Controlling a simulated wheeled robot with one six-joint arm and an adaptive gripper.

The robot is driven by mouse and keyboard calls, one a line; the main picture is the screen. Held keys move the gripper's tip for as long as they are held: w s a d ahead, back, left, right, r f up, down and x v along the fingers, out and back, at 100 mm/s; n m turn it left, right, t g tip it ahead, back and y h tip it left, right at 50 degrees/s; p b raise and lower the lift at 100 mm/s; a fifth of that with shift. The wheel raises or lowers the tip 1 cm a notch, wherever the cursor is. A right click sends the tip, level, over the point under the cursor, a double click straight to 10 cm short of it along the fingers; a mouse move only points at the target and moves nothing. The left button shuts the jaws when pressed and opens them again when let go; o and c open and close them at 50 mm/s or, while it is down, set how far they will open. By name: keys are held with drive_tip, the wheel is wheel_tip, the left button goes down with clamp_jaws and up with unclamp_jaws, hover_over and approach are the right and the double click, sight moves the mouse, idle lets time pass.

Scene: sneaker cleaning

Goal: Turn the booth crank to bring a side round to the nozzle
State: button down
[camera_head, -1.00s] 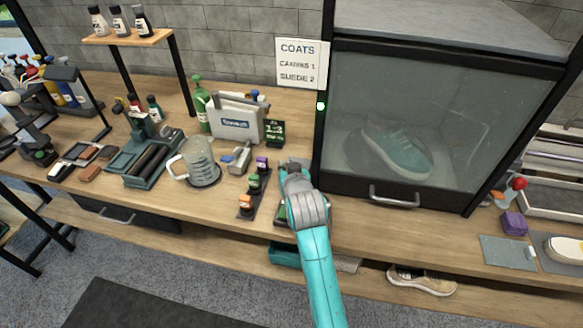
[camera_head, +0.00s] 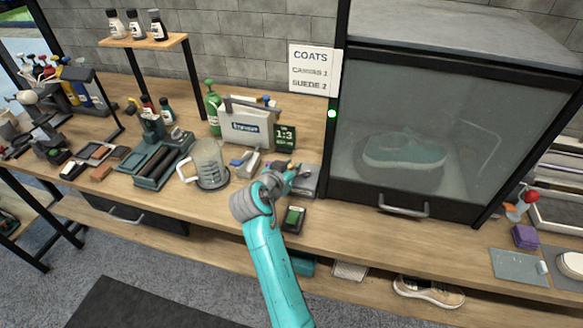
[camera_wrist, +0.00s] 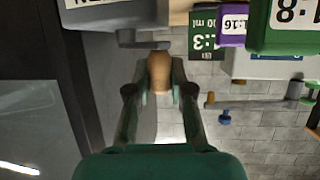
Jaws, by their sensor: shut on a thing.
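The booth (camera_head: 345,190) stands at the right of the bench with its glass front closed. Behind the hazy glass, a teal sneaker (camera_head: 405,152) with a pale sole sits roughly side-on. My gripper (camera_head: 284,178) is at the grey crank box (camera_head: 306,181), left of the booth. In the wrist view, my gripper (camera_wrist: 160,80) is shut on the tan crank handle (camera_wrist: 160,68), one finger on each side. A grey crank arm (camera_wrist: 140,42) shows beside the handle. My own gripper partly hides the crank in the head view. I cannot make out the nozzle.
A glass measuring jug (camera_head: 210,165) and a brush stand (camera_head: 158,160) are left of my arm. A small device with a green top (camera_head: 293,218) lies near the bench's front edge. A COATS sign (camera_head: 313,69) hangs behind.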

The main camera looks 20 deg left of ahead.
idle(0.3)
drive_tip(key=c, duration=1.3)
unclamp_jaws()
drive_tip(key=v, duration=1.2)
